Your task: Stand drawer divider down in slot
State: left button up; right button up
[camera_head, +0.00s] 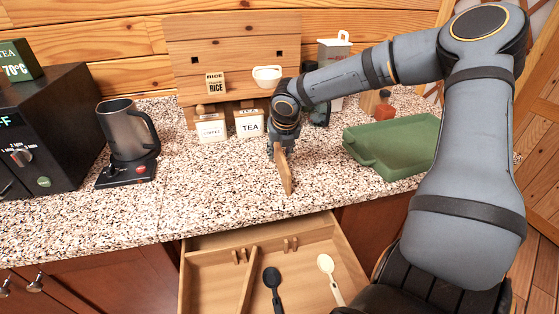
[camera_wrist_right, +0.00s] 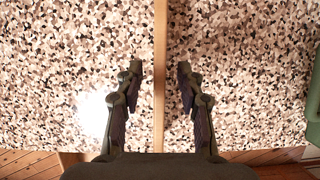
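The drawer divider (camera_head: 285,172), a thin wooden board, stands on edge on the speckled counter near its front. In the right wrist view the divider (camera_wrist_right: 160,80) runs as a narrow strip between the fingers of my right gripper (camera_wrist_right: 159,78). A gap shows on each side, so the gripper is open around it, not pressing on it. The head view shows my right gripper (camera_head: 279,148) at the board's far part. The open drawer (camera_head: 340,248) below has small slot holders (camera_head: 290,244) on its back wall. My left gripper is not in view.
In the drawer lie a black spoon (camera_head: 272,280) and a cream spoon (camera_head: 327,266), beside a fixed wooden partition (camera_head: 248,282). A green tray (camera_head: 395,145) is right of the divider. A kettle (camera_head: 128,135) and tea canister (camera_head: 249,123) stand further left.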

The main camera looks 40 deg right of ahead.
jog(key=shift+x, duration=1.05)
jog(key=shift+r, duration=0.15)
jog(key=shift+c, duration=0.8)
grip_shut()
